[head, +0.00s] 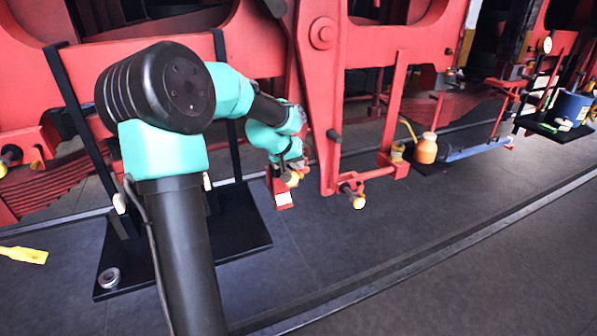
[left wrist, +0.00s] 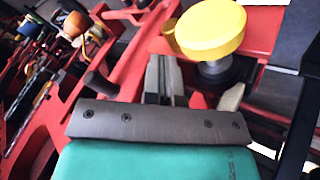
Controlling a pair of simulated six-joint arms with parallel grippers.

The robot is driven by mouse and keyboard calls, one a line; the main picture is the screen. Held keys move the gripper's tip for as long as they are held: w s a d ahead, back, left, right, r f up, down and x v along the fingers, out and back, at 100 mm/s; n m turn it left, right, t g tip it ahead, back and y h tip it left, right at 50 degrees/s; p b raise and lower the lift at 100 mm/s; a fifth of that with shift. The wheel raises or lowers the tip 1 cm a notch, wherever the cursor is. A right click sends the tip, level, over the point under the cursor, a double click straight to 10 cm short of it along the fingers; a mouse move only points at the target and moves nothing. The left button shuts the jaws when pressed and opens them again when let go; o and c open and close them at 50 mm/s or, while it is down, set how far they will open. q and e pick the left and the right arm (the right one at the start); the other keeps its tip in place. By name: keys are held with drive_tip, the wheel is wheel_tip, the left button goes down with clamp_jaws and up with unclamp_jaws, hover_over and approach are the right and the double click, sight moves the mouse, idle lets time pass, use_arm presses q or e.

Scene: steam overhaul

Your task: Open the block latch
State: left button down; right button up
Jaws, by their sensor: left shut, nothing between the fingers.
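My left gripper (head: 290,172) is at the red brake hanger under the locomotive frame, left of the long red arm. In the left wrist view its fingers (left wrist: 165,78) are shut with nothing between them. A round yellow knob (left wrist: 211,28) on a dark stem stands just right of the fingertips, on a red part. It shows small beside the gripper in the head view (head: 293,181). I cannot tell for sure which part is the block latch. The fingertips appear close to the red bar, but contact is unclear. My right gripper is not in view.
A second yellow-tipped fitting (head: 359,202) is at the foot of the red arm (head: 324,100). An orange jar (head: 427,149) and a blue tin (head: 571,108) stand further right. A black stand base (head: 240,222) lies below my arm.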

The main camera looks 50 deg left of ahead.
sight(296, 172)
use_arm(q)
drive_tip(key=shift+s+d+f, duration=0.1)
drive_tip(key=shift+s+f, duration=0.1)
drive_tip(key=shift+f, duration=0.7)
drive_tip(key=shift+s+f, duration=0.15)
drive_tip(key=shift+f, duration=0.75)
idle(1.6)
drive_tip(key=shift+s+f, duration=0.25)
drive_tip(key=shift+f, duration=0.5)
idle(1.4)
drive_tip(key=shift+r, duration=0.15)
drive_tip(key=shift+w+d+r, duration=0.1)
drive_tip(key=shift+w+r, duration=0.2)
drive_tip(key=shift+r, duration=0.7)
drive_tip(key=shift+w+r, duration=0.25)
drive_tip(key=shift+r, duration=0.75)
drive_tip(key=shift+r, duration=0.15)
drive_tip(key=shift+w+d+r, duration=0.1)
drive_tip(key=shift+w+r, duration=0.1)
drive_tip(key=shift+r, duration=1.05)
drive_tip(key=shift+w+r, duration=0.15)
drive_tip(key=shift+r, duration=1.05)
